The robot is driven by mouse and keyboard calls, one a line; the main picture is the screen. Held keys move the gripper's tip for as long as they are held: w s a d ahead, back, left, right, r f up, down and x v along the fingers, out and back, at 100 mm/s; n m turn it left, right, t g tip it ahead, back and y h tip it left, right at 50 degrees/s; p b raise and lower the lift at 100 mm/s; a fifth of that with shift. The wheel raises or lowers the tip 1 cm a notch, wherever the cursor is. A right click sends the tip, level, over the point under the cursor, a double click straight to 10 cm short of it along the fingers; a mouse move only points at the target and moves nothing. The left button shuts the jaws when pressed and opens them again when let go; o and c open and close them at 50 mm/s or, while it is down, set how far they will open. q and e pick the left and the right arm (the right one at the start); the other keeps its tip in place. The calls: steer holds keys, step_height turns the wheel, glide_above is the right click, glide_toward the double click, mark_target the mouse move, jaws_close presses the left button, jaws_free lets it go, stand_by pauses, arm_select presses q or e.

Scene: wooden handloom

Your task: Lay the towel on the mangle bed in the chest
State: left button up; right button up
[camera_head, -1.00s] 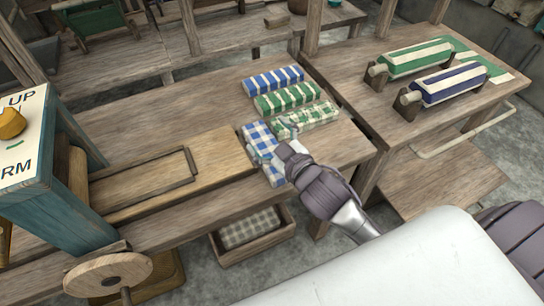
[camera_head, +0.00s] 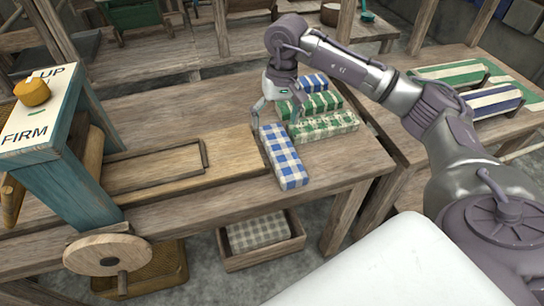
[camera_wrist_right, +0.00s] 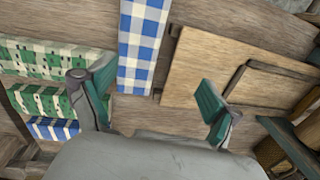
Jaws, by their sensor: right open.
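A blue-and-white checked towel (camera_head: 285,160) lies folded on the wooden table (camera_head: 330,180), beside the right end of the flat wooden mangle bed (camera_head: 228,158). The towel also shows in the right wrist view (camera_wrist_right: 143,45), with the bed (camera_wrist_right: 235,75) to its right. My right gripper (camera_head: 277,115) is open and empty, pointing down near the towel's far end. Its two fingers (camera_wrist_right: 155,85) are spread apart in the wrist view, with the towel beyond them. Whether a finger touches the towel is unclear. My left gripper is not in view.
Folded green checked (camera_head: 325,127), green striped (camera_head: 322,103) and blue striped (camera_head: 315,83) towels lie close behind. The teal mangle frame (camera_head: 65,175) with its wooden wheel (camera_head: 108,254) stands left. A wooden chest (camera_head: 290,248) below holds a grey checked cloth (camera_head: 257,232).

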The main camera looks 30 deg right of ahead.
steer(key=d+h, duration=0.1)
steer(key=d, duration=0.1)
glide_above(282, 149)
steer(key=shift+n, duration=0.3)
step_height(282, 149, down, 8)
steer(key=shift+s+r+p, duration=0.15)
steer(key=shift+r+p, duration=0.05)
steer(key=shift+p, duration=0.15)
steer(key=shift+a+f+p, duration=0.1)
steer(key=shift+f+p, duration=0.45)
steer(key=shift+f, duration=2.15)
steer(key=c, duration=1.1)
steer(key=shift+r, duration=0.45)
steer(key=r, duration=0.2)
steer(key=r+b, duration=0.1)
steer(key=shift+s+d+r, duration=0.25)
steer(key=shift+d+r, duration=0.05)
steer(key=s+d+r+b, duration=0.2)
steer(key=s+d+r, duration=0.2)
steer(key=s+r, duration=0.45)
steer(key=s+a+n+p, duration=0.1)
steer(key=s+a, duration=0.1)
steer(key=a, duration=0.4)
steer(key=s+a+p, duration=0.2)
steer(key=a, duration=0.4)
steer(key=s+a+r+n+p, duration=0.1)
steer(key=a, duration=0.4)
steer(key=shift+s+a+n, duration=0.3)
steer(key=shift+s+a, duration=0.1)
